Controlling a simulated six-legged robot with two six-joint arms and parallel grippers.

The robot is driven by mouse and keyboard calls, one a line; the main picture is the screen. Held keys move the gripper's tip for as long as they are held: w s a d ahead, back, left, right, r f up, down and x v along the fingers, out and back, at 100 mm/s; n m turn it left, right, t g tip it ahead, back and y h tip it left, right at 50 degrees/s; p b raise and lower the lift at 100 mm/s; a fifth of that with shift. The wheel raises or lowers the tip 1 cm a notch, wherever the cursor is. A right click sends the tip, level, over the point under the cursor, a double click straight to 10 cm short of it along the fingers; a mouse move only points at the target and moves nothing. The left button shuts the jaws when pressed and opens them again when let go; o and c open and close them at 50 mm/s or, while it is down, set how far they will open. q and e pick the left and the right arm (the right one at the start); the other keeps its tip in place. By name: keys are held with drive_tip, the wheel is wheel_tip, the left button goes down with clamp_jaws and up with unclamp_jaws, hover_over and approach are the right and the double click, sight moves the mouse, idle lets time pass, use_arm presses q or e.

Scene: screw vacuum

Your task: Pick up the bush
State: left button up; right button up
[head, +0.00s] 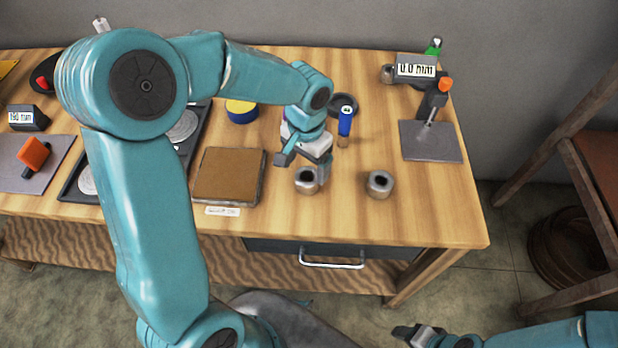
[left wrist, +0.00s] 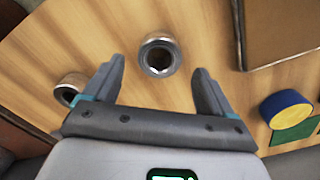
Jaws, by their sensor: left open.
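Two grey metal bushes with dark round holes stand upright on the wooden table. One bush (head: 307,182) is just below my left gripper (head: 304,168); the other bush (head: 380,185) stands to its right. My left gripper is open and empty, pointing down. In the left wrist view, the nearer bush (left wrist: 159,54) shows centred between and slightly beyond the fingertips, with no visible contact. The second bush (left wrist: 71,88) lies outside the left-hand finger, partly covered by it. My right gripper (head: 415,333) is low at the bottom right, away from the table; its opening is unclear.
A brown framed pad (head: 228,177) lies left of the bushes. A yellow-and-blue roll (head: 241,111) and a blue upright item (head: 345,120) stand behind. A gauge stand (head: 431,142) is at the back right. The table (head: 430,215) is clear at the front right.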

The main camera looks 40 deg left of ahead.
sight(306, 177)
use_arm(q)
drive_tip(key=shift+s+f, duration=0.2)
drive_tip(key=shift+f, duration=0.35)
wheel_tip(306, 177, down, 5)
drive_tip(key=shift+w+r, duration=0.1)
drive_tip(key=shift+c, duration=0.3)
drive_tip(key=c, duration=1.4)
drive_tip(key=shift+o, duration=0.2)
drive_tip(key=shift+r, duration=0.1)
